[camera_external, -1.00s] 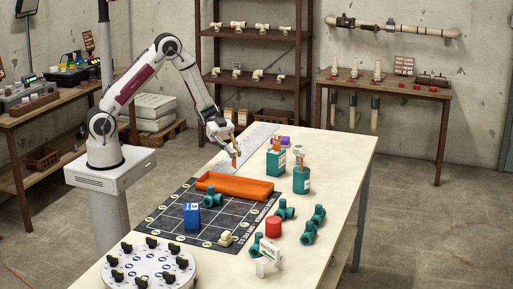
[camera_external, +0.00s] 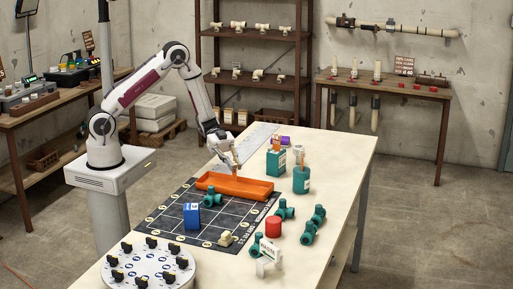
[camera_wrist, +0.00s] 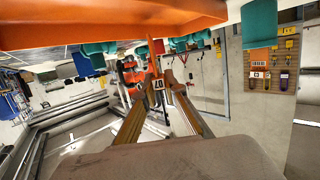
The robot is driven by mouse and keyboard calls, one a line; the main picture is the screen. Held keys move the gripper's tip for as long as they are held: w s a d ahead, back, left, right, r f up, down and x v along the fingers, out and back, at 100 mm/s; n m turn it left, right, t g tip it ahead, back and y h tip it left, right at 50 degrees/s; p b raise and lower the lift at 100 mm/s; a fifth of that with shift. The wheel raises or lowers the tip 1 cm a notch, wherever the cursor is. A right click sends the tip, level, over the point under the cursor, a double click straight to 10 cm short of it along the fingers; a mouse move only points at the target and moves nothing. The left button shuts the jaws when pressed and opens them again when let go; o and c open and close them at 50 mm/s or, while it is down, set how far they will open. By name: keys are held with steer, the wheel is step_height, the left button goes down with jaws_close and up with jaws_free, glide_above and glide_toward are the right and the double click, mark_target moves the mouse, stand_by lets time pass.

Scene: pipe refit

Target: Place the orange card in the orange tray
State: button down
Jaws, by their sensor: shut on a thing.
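The orange tray (camera_external: 250,190) lies on the dark gridded mat on the table. My gripper (camera_external: 236,165) points down right above the tray's far edge. It is shut on the orange card, which is small and hard to separate from the tray in the external view. The tray (camera_wrist: 110,18) fills the top of the wrist view, close to the card. I cannot tell whether the card touches the tray.
A blue box (camera_external: 192,216) and several teal pipe fittings (camera_external: 285,209) stand near the tray. A green box (camera_external: 276,162), a teal can (camera_external: 301,180) and a red cylinder (camera_external: 273,226) stand to the right. A white dial disc (camera_external: 148,268) is at the front left.

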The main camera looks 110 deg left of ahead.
mark_target(234, 172)
steer(key=shift+f, duration=1.65)
steer(key=shift+f, duration=0.15)
steer(key=c, duration=2.1)
jaws_free()
steer(key=shift+s+a+r, duration=0.1)
steer(key=shift+r, duration=0.1)
steer(key=shift+v, duration=5.85)
